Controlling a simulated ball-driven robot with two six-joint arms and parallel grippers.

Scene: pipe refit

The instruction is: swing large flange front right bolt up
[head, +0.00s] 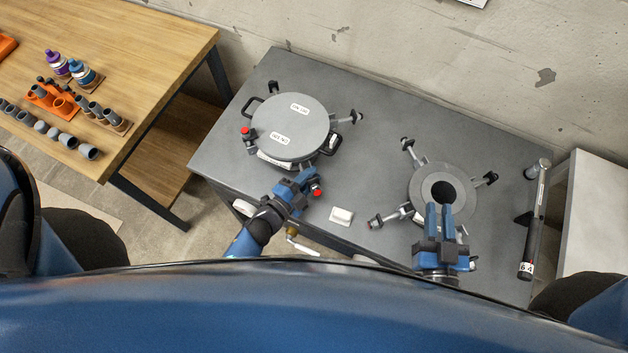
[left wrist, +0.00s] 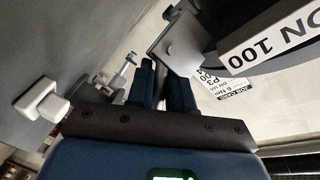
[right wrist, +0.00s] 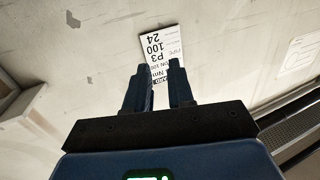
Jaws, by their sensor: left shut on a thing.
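The large flange (head: 268,158) stands on the left part of the grey bench, covered by a round grey lid (head: 290,125) with white labels. Swing bolts sit around it, and the back right one (head: 356,117) points outward. My left gripper (head: 310,178) is at the flange's front right edge, shut on the front right bolt. In the left wrist view a thin grey piece of this bolt (left wrist: 161,88) shows between the fingers; the rest is hidden, so its tilt cannot be told. My right gripper (head: 440,207) is open and empty over the smaller flange (head: 424,180).
The smaller flange has several bolts splayed outward. A white block (head: 341,216) lies on the bench between the flanges. A dark tool (head: 532,235) lies at the right edge. A wooden table (head: 150,60) with pipe parts stands at the left.

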